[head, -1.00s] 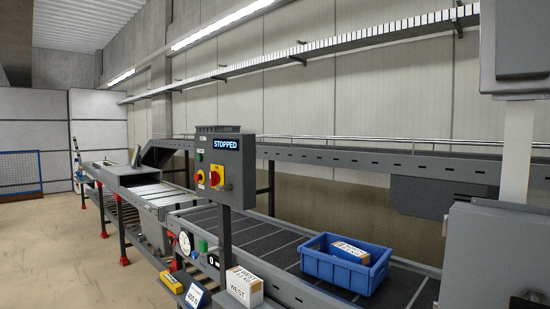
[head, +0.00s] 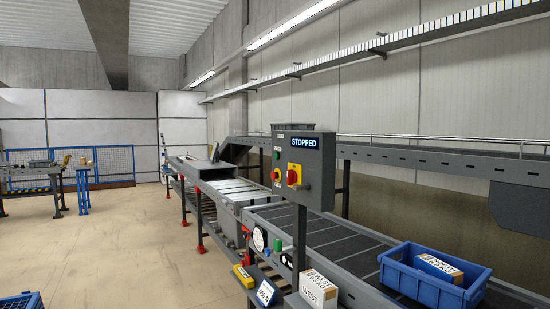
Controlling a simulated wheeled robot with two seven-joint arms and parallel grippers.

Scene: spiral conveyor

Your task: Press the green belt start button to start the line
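A grey control box (head: 318,184) stands on a post beside the conveyor, and its lit display (head: 305,142) reads STOPPED. A larger red knob on a yellow plate (head: 294,176) is on the front face. Another small green part (head: 277,246) sits low on the conveyor's side rail. Neither of my grippers is in view, so nothing of mine is seen near the box.
A blue bin (head: 410,281) holding a white labelled carton (head: 440,268) sits on the dark belt (head: 345,250). Another labelled carton (head: 318,290) stands in front of the post. Open floor (head: 130,245) lies left of the conveyor. A workbench (head: 35,175) is at the far left.

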